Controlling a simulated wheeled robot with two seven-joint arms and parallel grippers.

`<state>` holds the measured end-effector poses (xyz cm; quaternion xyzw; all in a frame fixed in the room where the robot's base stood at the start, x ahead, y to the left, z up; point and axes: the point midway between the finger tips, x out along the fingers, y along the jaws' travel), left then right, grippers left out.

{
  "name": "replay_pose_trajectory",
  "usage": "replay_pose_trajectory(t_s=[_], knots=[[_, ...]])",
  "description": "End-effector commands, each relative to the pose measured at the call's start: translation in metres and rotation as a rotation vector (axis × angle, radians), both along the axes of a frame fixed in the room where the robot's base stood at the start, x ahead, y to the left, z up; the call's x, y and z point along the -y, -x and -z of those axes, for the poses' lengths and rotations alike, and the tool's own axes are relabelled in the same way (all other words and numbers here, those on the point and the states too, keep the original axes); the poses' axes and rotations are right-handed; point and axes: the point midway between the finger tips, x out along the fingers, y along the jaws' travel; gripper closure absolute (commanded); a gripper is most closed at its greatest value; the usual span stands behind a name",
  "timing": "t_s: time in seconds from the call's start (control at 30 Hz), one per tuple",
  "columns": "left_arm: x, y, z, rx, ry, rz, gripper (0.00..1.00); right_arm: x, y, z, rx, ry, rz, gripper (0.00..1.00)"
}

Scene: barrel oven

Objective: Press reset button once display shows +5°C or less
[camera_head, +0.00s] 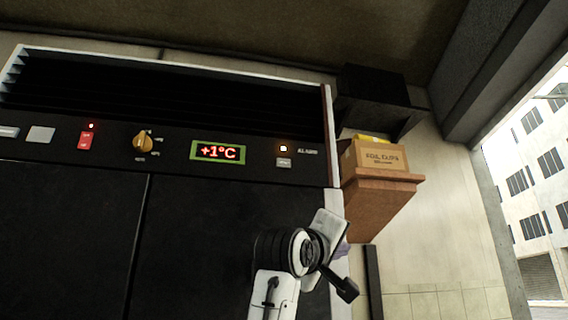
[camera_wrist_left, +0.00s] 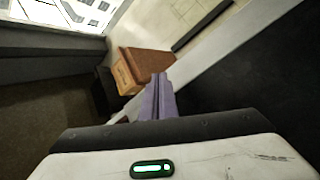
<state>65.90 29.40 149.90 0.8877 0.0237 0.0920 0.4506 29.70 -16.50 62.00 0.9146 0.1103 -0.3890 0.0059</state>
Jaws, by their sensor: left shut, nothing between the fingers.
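The display (camera_head: 218,152) on the dark front panel reads "+1°C" in red within a green-yellow frame. My left gripper (camera_wrist_left: 158,85) shows purple fingers, shut and empty, in the left wrist view. In the head view its wrist is below and right of the button, apart from it, and mostly hides the fingers. My right gripper is in neither view.
A yellow knob (camera_head: 143,141) and a lit red switch (camera_head: 87,137) are left of the display. Right of the appliance, a cardboard box (camera_head: 378,158) stands on a brown wooden ledge (camera_head: 372,210). The space before the panel's buttons is clear.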

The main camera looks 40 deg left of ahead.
Motion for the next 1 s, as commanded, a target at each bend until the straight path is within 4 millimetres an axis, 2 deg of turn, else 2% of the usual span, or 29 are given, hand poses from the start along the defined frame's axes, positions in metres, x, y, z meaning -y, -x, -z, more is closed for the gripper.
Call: replay_pose_trajectory(t_s=[0.03, 0.1, 0.2, 0.3, 0.4, 0.57, 1.0], knots=[[-0.004, 0.016, -0.037, 0.054, 0.034, 0.0, 1.0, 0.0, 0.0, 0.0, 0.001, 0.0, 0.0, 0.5], [-0.008, 0.037, -0.079, 0.117, 0.083, 0.006, 1.0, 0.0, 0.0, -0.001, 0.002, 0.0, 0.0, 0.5], [-0.014, 0.068, -0.13, 0.197, 0.144, 0.017, 1.0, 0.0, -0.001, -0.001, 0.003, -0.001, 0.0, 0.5], [-0.018, 0.095, -0.167, 0.258, 0.192, 0.028, 1.0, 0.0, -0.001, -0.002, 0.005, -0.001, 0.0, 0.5], [-0.021, 0.114, -0.19, 0.299, 0.223, 0.038, 1.0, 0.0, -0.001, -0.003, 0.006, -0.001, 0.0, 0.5], [-0.023, 0.127, -0.205, 0.325, 0.245, 0.045, 1.0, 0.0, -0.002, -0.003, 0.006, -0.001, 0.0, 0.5], [-0.027, 0.124, -0.206, 0.325, 0.246, 0.043, 1.0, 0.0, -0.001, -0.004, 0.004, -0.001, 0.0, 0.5]])
